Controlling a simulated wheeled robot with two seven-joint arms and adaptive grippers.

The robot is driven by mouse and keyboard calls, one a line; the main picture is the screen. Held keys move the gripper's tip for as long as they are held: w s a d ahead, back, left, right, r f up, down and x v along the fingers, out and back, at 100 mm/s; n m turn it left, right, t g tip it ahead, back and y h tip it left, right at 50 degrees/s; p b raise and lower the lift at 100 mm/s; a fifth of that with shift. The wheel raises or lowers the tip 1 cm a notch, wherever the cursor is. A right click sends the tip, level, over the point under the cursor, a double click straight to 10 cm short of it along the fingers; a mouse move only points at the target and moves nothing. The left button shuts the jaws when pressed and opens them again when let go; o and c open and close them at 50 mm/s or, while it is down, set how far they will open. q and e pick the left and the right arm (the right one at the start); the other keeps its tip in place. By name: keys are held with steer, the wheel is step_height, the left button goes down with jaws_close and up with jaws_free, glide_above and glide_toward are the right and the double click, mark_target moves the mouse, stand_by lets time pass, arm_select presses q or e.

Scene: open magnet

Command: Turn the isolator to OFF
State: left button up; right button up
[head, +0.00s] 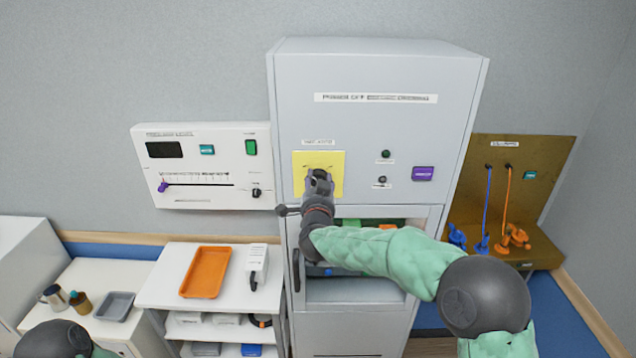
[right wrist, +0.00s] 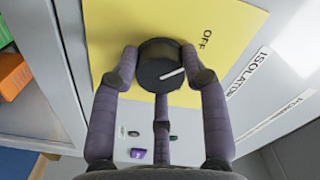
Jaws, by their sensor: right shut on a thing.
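The isolator is a round black knob (right wrist: 160,66) with a white pointer line, on a yellow plate (head: 334,160) high on the grey cabinet front. In the right wrist view the word OFF stands on the yellow plate (right wrist: 110,30) above and right of the knob. The pointer aims right and slightly up, not straight at that word. My right gripper (head: 318,178) is shut on the knob, with its purple-grey fingers around it in the right wrist view (right wrist: 160,85). In the head view the gripper hides the knob. My left gripper is out of view.
The grey cabinet (head: 375,70) has an open bay below the plate. A purple button (head: 423,173) and a small green lamp (head: 385,154) sit right of the plate. A white slider panel (head: 205,190) hangs left. An orange tray (head: 206,272) lies on a white shelf unit.

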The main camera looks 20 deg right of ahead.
steer(key=shift+d+r, duration=0.1)
steer(key=shift+r, duration=0.15)
steer(key=o, duration=1.1)
steer(key=shift+o, duration=0.2)
steer(key=shift+f, duration=0.1)
steer(key=v, duration=1.2)
